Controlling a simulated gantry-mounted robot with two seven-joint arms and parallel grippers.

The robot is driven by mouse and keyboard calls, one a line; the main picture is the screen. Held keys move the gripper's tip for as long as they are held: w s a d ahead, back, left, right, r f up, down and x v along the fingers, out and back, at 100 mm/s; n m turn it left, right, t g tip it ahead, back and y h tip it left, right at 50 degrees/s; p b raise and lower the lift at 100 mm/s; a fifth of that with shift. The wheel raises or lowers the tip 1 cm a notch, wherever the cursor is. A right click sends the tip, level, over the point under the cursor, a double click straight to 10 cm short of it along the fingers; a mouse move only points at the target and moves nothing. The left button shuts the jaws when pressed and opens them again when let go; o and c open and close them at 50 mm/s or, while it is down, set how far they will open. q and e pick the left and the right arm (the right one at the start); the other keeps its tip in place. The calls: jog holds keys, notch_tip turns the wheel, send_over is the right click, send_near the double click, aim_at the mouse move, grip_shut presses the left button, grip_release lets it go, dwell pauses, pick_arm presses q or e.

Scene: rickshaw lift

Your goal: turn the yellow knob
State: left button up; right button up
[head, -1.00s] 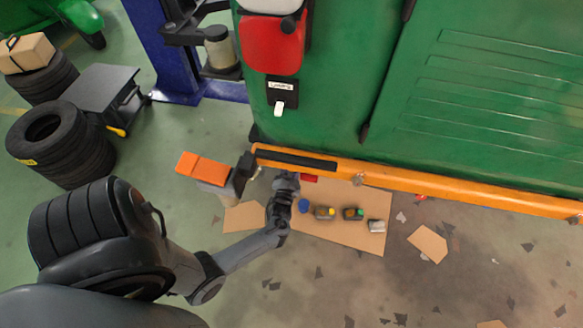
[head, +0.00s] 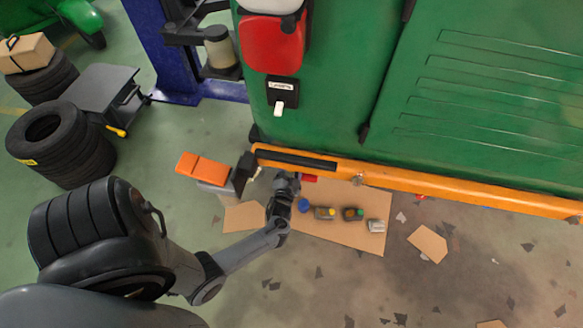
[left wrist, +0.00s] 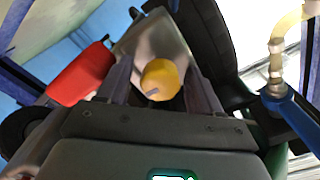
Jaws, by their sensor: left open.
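The yellow knob (left wrist: 161,79) shows in the left wrist view as a round yellow cap with a dark mark near its lower edge, in front of a grey metal part. My left gripper (left wrist: 158,68) is open, with one finger on each side of the knob. I cannot tell whether either finger touches it. In the head view, my left gripper (head: 284,182) is by the lower edge of the orange beam; its fingertips and the knob are hidden there. My right gripper is in neither view.
The orange beam (head: 450,188) runs along the bottom of the green vehicle body (head: 340,90). Cardboard (head: 345,240) with several small items lies on the floor below. Stacked tyres (head: 60,145) and a dark cart (head: 100,90) stand at left. A brass fitting (left wrist: 276,65) is at right in the wrist view.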

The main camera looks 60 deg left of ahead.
pick_arm(q)
jog(key=shift+s+d, duration=0.1)
jog(key=shift+d, duration=0.05)
jog(key=shift+s+d, duration=0.15)
jog(key=shift+d, duration=0.05)
jog(key=p+v, duration=0.2)
jog(key=v, duration=0.8)
